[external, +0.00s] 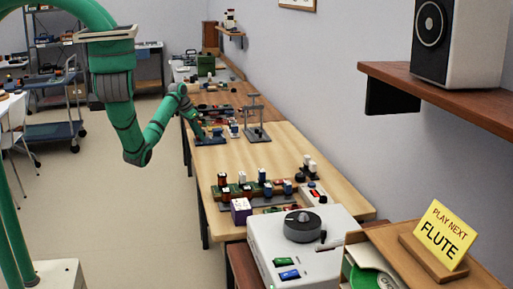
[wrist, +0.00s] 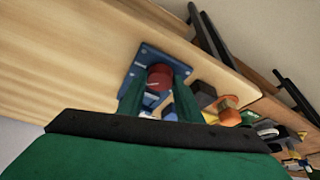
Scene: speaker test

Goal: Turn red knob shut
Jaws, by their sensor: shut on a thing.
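The red knob (wrist: 159,76) shows in the wrist view, mounted on a blue plate (wrist: 146,56) on the wooden table. My gripper (wrist: 158,86) has one green finger on each side of the knob and is shut on it. A pale mark shows on the knob's near side. In the external view my arm reaches over the left edge of the long table, and my gripper (external: 199,132) is down at a small blue fixture (external: 213,139). The knob itself is too small or hidden to make out there.
In the wrist view, dark blocks and an orange piece (wrist: 228,102) stand close right of the knob. In the external view, a grey stand (external: 256,120) is right of my gripper. Bare tabletop (external: 250,152) lies nearer the camera, before a row of components (external: 255,188).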

